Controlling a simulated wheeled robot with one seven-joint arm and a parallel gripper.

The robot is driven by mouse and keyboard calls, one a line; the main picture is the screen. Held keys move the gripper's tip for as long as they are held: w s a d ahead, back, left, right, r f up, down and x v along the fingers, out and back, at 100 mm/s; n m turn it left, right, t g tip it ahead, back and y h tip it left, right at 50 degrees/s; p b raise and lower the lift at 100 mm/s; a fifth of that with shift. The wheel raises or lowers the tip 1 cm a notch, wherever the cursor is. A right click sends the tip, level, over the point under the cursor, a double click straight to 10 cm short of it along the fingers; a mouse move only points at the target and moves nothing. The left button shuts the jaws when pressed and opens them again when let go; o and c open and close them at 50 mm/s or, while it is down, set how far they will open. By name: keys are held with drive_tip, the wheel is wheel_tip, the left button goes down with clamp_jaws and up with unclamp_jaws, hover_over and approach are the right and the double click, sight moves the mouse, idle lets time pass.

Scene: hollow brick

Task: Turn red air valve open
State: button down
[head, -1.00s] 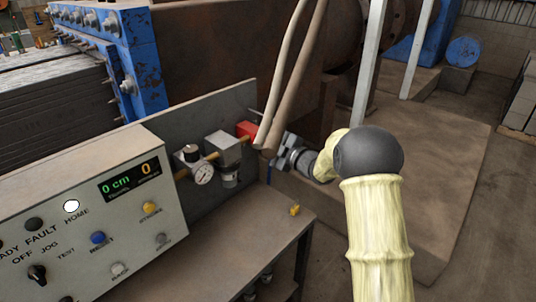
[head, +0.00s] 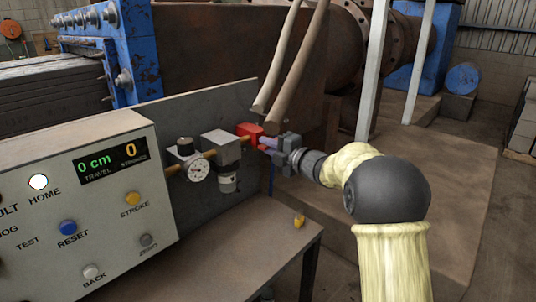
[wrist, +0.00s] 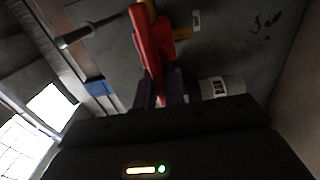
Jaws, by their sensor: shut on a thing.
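The red air valve (head: 250,131) sits on the brass air line at the right end of the grey panel in the head view. In the wrist view its red lever (wrist: 152,50) runs down between my fingers. My gripper (head: 268,143) reaches it from the right and is shut on the lever; the fingers (wrist: 160,92) stand on either side of it. The fingers hide the lever's end. The exact angle of the lever against the pipe is hard to tell.
Left of the valve are a grey regulator block (head: 222,147) and a round gauge (head: 197,171). The control box (head: 110,205) stands front left. Two brown hoses (head: 292,75) hang just above my gripper. A small yellow object (head: 299,221) lies on the bench (head: 255,250).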

drive_tip(key=shift+f, duration=0.15)
idle(0.3)
drive_tip(key=c, duration=1.5)
unclamp_jaws()
drive_tip(key=shift+s+d, duration=0.1)
drive_tip(key=b+v, duration=0.1)
drive_tip(key=v, duration=1.6)
drive_tip(key=shift+s, duration=0.1)
